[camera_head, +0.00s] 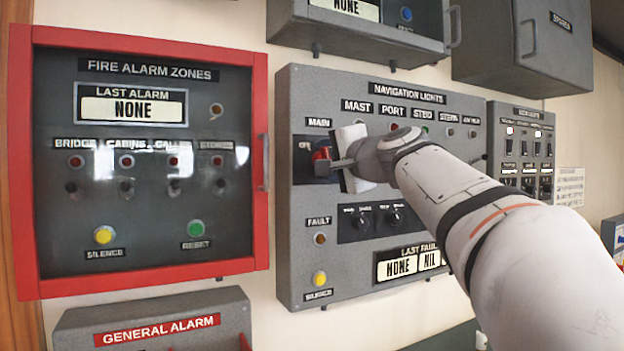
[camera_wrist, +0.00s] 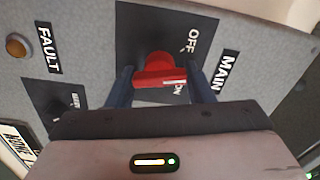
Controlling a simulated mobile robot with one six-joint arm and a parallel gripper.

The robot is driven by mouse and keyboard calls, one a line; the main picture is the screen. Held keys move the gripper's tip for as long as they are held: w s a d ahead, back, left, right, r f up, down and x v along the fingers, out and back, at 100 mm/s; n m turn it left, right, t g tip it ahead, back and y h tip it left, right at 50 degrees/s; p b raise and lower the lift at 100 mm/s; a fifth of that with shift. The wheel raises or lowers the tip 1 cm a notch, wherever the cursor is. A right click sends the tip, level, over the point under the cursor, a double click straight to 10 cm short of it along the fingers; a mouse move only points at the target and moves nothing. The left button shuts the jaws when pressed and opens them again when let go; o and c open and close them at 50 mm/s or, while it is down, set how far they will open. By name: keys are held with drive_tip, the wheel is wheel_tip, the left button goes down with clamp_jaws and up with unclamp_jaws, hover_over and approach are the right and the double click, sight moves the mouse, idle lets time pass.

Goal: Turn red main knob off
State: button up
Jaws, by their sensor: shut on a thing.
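The red main knob (camera_wrist: 160,70) sits on a dark square plate marked OFF and ON in the wrist view. Its red bar lies across the space between my two fingers, with its right end at the ON label; the OFF label is clear of it. My gripper (camera_wrist: 161,84) is shut on the knob, one dark finger at each side. In the head view the red main knob (camera_head: 322,154) shows under the MAIN label, partly hidden by my gripper (camera_head: 327,165). The knob is on the grey navigation lights panel (camera_head: 340,285).
Left of it is the red-framed fire alarm panel (camera_head: 140,255) with a handle. A yellow silence button (camera_head: 319,279), a fault lamp (camera_head: 320,239) and two black knobs lie below the main knob. A switch panel (camera_head: 521,150) stands to the right, and grey boxes hang above.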

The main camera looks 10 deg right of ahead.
drive_tip(key=n+b, duration=0.4)
drive_tip(key=n, duration=0.2)
drive_tip(key=shift+f+b, duration=0.1)
drive_tip(key=shift+b, duration=0.25)
idle(0.4)
drive_tip(key=o, duration=1)
drive_tip(key=shift+c, duration=0.2)
drive_tip(key=b+v, duration=0.1)
drive_tip(key=v, duration=0.6)
drive_tip(key=shift+s+b, duration=0.35)
